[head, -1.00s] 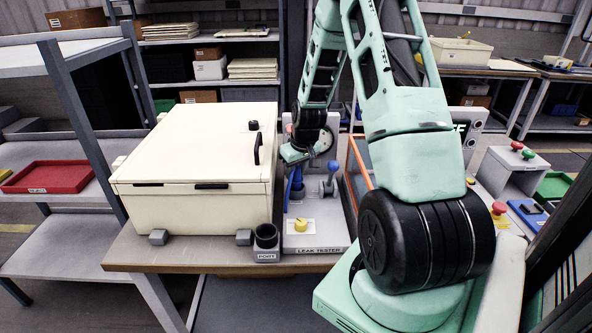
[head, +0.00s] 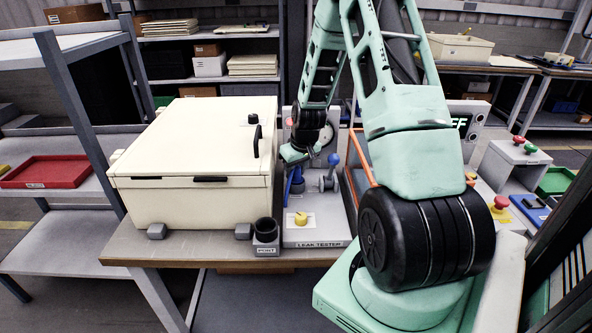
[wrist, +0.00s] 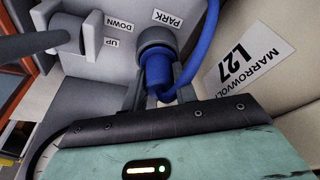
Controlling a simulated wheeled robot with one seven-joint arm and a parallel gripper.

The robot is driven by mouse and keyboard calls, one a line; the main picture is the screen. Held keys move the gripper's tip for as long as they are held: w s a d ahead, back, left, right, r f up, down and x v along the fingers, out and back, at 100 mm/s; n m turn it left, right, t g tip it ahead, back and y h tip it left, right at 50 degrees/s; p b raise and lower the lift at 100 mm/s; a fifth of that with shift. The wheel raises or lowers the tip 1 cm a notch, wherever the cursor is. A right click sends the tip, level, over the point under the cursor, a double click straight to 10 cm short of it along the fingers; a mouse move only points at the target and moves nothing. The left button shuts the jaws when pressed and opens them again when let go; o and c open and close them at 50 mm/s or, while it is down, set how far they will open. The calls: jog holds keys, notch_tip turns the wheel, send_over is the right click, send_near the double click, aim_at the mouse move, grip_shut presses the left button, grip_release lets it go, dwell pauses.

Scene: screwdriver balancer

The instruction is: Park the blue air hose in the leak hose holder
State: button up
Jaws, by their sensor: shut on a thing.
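The blue air hose (wrist: 156,72) has its end fitting between the two fingers of my gripper (wrist: 159,88) in the wrist view. The fingers are shut on it. The fitting lines up with the dark grey round holder marked PARK (wrist: 157,40) and meets its mouth. I cannot tell how deep it sits. The hose loops up to the right of the holder. In the head view the blue hose (head: 289,191) hangs just below my gripper (head: 293,158), behind the leak tester's front (head: 318,238). The holder is hard to make out there.
A lever with a blue knob (head: 334,159) stands right of the hose, by UP and DOWN labels. A cream lidded box (head: 190,160) stands close on the left. A black cup marked PORT (head: 265,232) and a yellow knob (head: 301,219) are in front.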

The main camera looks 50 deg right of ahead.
jog(key=o, duration=1.1)
jog(key=shift+r, duration=0.1)
jog(key=v, duration=1.7)
jog(key=shift+b, duration=0.45)
jog(key=shift+r, duration=0.1)
jog(key=a, duration=0.4)
jog(key=w+a+n, duration=0.1)
jog(key=a, duration=0.3)
jog(key=w+a+n+y, duration=0.1)
jog(key=a, duration=0.3)
jog(key=shift+w+a, duration=0.15)
jog(key=shift+a, duration=0.1)
jog(key=s+a+n+g, duration=0.1)
jog(key=s+a+n, duration=0.1)
jog(key=a, duration=0.6)
jog(key=s+a+n, duration=0.2)
jog(key=a, duration=0.6)
jog(key=s+a+n+g, duration=0.2)
jog(key=s+a+n, duration=0.2)
jog(key=s+a, duration=1)
jog(key=s+f, duration=0.1)
jog(key=s, duration=0.1)
jog(key=shift+s+a+n, duration=0.25)
jog(key=shift+s+n, duration=0.15)
